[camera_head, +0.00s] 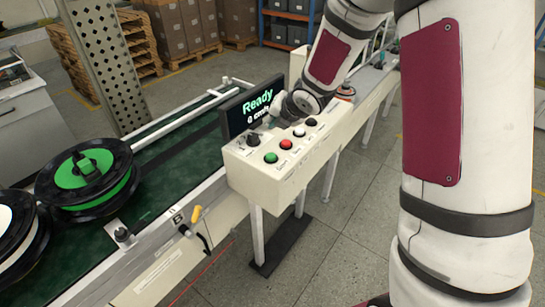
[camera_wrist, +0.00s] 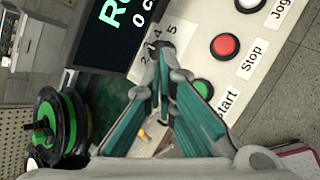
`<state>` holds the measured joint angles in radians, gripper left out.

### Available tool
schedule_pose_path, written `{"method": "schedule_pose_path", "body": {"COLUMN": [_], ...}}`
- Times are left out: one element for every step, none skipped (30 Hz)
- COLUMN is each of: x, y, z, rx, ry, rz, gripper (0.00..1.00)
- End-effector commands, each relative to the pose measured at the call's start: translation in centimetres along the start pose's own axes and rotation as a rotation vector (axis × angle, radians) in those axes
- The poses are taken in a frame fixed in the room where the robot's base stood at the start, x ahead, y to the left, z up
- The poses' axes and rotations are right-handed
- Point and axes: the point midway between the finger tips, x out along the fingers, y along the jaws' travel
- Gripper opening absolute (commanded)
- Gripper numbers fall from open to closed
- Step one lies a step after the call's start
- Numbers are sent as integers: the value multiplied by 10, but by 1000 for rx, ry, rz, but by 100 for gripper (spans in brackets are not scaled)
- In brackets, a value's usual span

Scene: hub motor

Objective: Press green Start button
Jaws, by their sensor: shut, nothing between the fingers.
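The green Start button (camera_head: 270,158) is at the near left end of the button row on the cream control box (camera_head: 240,169). In the wrist view the green button (camera_wrist: 203,88) lies just right of my gripper's fingertips, partly covered by the right finger, next to the "Start" label. My gripper (camera_wrist: 163,74) is shut and empty, its teal fingers meeting over the panel near the numbered dial. I see no contact with the button. In the head view the fingers are hard to make out behind the panel's screen edge and wrist.
A red Stop button (camera_head: 285,144), a white button (camera_head: 299,131) and a black button (camera_head: 312,122) follow in the row. A black dial (camera_head: 253,140) sits beside them. The "Ready" screen (camera_head: 250,106) stands behind. A spool (camera_head: 88,175) lies on the green conveyor (camera_head: 178,150).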

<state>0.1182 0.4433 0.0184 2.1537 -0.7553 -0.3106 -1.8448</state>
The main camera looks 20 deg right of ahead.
Motion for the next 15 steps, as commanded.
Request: {"method": "schedule_pose_path", "body": {"x": [1, 1, 1, 1, 1, 1, 1, 0, 1, 1, 2, 3, 4, 6, 8], "y": [0, 0, 0, 0, 0, 0, 0, 0, 0, 0, 0, -1, -2, -3, -4], "z": [0, 0, 0, 0, 0, 0, 0, 0, 0, 0, 0, -1, -2, -3, -4], "rx": [-5, -6, -7, -6, -6, -5, -5, -5, -4, -4, -4, -4, -4, -4, -3], "ry": [0, 0, 0, 0, 0, 0, 0, 0, 0, 0, 0, 0, 0, 1, 0], "rz": [3, 3, 3, 3, 3, 3, 2, 2, 2, 2, 2, 2, 2, 1, 1], "gripper": [0, 0, 0, 0, 0, 0, 0, 0, 0, 0, 0, 0, 0, 0, 0]}}
